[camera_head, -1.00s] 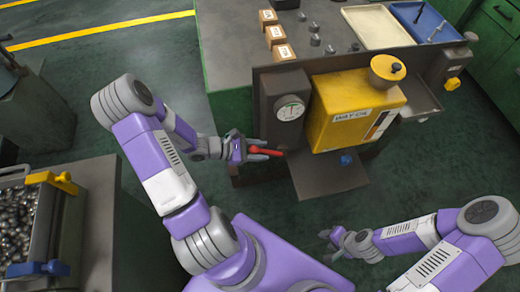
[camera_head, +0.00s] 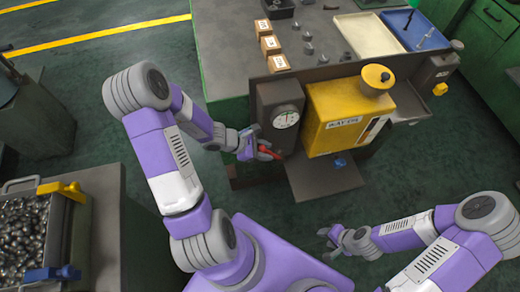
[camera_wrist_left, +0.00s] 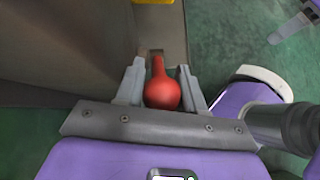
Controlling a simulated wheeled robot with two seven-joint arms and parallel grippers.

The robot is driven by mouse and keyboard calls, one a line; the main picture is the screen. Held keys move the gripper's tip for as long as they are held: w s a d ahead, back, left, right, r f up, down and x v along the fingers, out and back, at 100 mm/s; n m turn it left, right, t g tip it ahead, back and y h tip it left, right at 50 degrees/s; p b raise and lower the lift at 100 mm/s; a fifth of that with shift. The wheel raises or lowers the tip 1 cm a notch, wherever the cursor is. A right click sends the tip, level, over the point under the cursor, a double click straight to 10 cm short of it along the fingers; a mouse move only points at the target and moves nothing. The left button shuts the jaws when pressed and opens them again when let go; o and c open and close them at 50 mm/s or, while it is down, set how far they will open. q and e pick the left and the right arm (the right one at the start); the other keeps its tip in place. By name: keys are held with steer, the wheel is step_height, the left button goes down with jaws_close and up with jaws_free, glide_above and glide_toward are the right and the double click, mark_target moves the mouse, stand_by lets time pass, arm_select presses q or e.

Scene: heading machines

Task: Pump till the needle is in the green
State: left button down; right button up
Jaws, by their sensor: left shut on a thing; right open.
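The pump's red handle (camera_head: 267,152) sticks out at the lower front of the grey gauge housing. My left gripper (camera_head: 262,150) is shut on it. In the left wrist view the red knob (camera_wrist_left: 162,92) sits between the two fingers of the left gripper (camera_wrist_left: 160,88). The round white gauge (camera_head: 285,117) is on the housing above the handle; its needle and green band are too small to read. The yellow tank (camera_head: 330,122) stands right of the gauge. My right gripper (camera_head: 330,240) is open and empty, low at the right, away from the pump.
A grey drip plate (camera_head: 325,180) juts out below the tank, with a blue knob (camera_head: 340,162) above it. The bench behind holds several small boxes (camera_head: 270,44), a cream tray (camera_head: 365,35) and a blue tray (camera_head: 415,28). A bin of metal parts (camera_head: 25,235) stands at left.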

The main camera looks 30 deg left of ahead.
arm_select(q)
steer(key=shift+w+d+r, duration=0.1)
steer(key=shift+d, duration=0.05)
steer(key=c, duration=1.1)
jaws_free()
steer(key=shift+o, duration=0.2)
